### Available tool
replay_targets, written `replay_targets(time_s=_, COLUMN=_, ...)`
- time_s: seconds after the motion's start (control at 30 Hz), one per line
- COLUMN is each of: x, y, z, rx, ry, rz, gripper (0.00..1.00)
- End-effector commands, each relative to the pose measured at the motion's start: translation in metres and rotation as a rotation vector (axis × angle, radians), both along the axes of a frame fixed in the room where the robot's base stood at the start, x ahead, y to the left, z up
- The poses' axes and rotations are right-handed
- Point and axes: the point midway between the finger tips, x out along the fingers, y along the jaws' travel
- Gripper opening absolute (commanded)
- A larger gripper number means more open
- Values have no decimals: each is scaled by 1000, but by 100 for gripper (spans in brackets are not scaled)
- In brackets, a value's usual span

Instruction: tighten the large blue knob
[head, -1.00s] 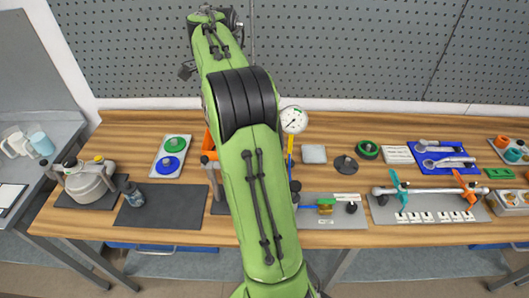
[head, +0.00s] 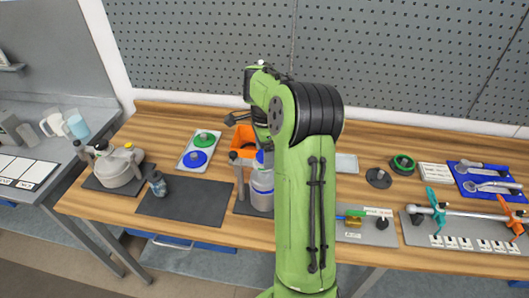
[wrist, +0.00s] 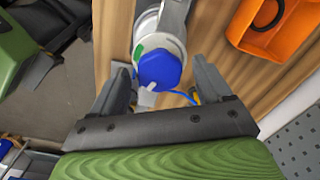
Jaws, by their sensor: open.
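A large blue knob (wrist: 160,68) sits on top of a pale cylindrical body (wrist: 165,24) in the wrist view, with a green patch and a small white tab beside it. My gripper (wrist: 157,76) is open, one finger to each side of the knob; I cannot tell its height above it, and I see no contact. In the head view a bit of blue (head: 260,157) shows on top of the grey-white container (head: 262,188), partly hidden by my arm. My gripper is mostly hidden there behind the arm.
An orange bin (head: 242,137) stands close behind the container, and an upright grey post (head: 238,172) is at its left. A tray with green and blue discs (head: 196,158), a dark mat (head: 185,203) and a kettle-like vessel (head: 118,168) lie further left. Clamps and wrenches are at right.

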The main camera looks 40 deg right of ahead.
Motion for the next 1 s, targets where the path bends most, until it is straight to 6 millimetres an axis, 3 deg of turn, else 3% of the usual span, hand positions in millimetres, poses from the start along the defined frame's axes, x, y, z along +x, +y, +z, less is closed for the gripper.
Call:
replay_targets(time_s=0.23, x=0, y=0, z=0, rx=0, ry=0, rz=0, gripper=75)
replay_targets(time_s=0.6, x=0, y=0, z=0, rx=0, ry=0, rz=0, gripper=22)
replay_targets(time_s=1.0, x=0, y=0, z=-1, rx=-2, ry=-1, rz=-96, gripper=22)
